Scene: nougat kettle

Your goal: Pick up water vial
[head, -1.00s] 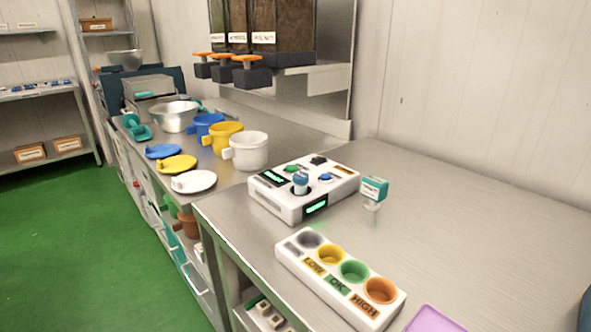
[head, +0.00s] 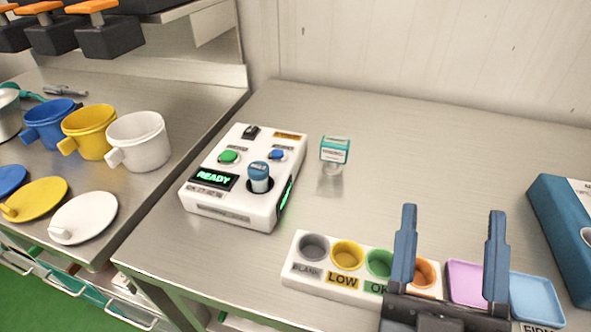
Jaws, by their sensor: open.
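Two things here look like vials, and I cannot tell by label which is the water vial. A clear vial with a blue lettered cap (head: 259,177) stands upright in the round well of the white meter box (head: 236,214). A small clear piece with a teal and white labelled top (head: 334,152) stands on the bare steel behind and right of the box. My gripper (head: 453,213) shows at the lower right, its two blue fingers wide apart and nothing between them. It is apart from both and partly hides the cup rack.
The white rack (head: 315,284) has grey, yellow, green and orange wells. Pink (head: 466,272) and light blue (head: 536,297) trays and a dark teal box (head: 560,225) are at right. Mugs, including a white one (head: 141,143), and lids stand left. The bench behind is clear.

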